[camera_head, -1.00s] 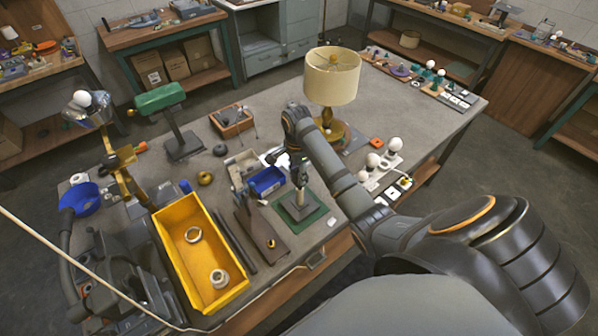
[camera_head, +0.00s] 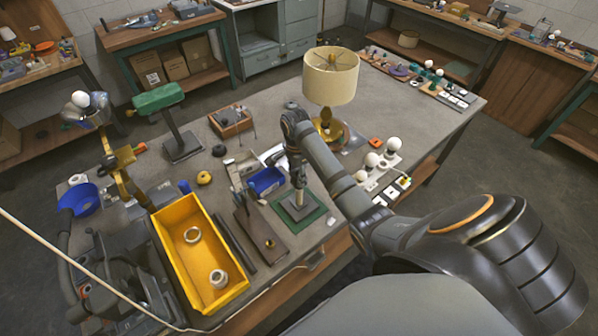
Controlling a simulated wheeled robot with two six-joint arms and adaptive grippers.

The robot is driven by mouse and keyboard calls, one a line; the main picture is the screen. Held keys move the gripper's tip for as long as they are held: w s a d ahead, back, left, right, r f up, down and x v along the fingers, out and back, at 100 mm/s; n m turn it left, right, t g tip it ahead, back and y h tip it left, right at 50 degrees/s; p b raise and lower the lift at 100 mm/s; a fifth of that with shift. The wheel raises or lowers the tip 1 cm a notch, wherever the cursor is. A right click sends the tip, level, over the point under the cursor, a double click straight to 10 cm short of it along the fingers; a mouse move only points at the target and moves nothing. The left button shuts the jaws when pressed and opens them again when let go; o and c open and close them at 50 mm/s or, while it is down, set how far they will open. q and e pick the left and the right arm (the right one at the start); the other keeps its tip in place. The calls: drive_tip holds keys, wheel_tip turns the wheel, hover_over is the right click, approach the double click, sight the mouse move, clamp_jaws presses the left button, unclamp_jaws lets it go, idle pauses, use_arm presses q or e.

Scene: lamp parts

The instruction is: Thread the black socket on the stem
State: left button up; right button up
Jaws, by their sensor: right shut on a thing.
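The stem (camera_head: 298,199) stands upright on a grey square base on a green mat (camera_head: 317,214), near the front edge of the table. My right gripper (camera_head: 297,172) points down directly over the stem. It is shut on a small dark thing, which I take to be the black socket. The fingers and wrist mostly hide the socket, so I cannot tell whether it touches the stem's top.
A yellow bin (camera_head: 165,245) holding pale rings stands at the left front. A brown base plate (camera_head: 262,236) and a blue bin (camera_head: 267,181) are close left of the stem. A shaded lamp (camera_head: 331,80) stands behind, and white bulbs (camera_head: 372,160) stand to the right.

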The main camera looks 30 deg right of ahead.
drive_tip(key=shift+f, duration=0.65)
idle(1.0)
drive_tip(key=o, duration=0.6)
drive_tip(key=shift+s, duration=0.1)
drive_tip(key=c, duration=0.7)
clamp_jaws()
drive_tip(key=shift+s+f, duration=0.15)
drive_tip(key=shift+f, duration=0.05)
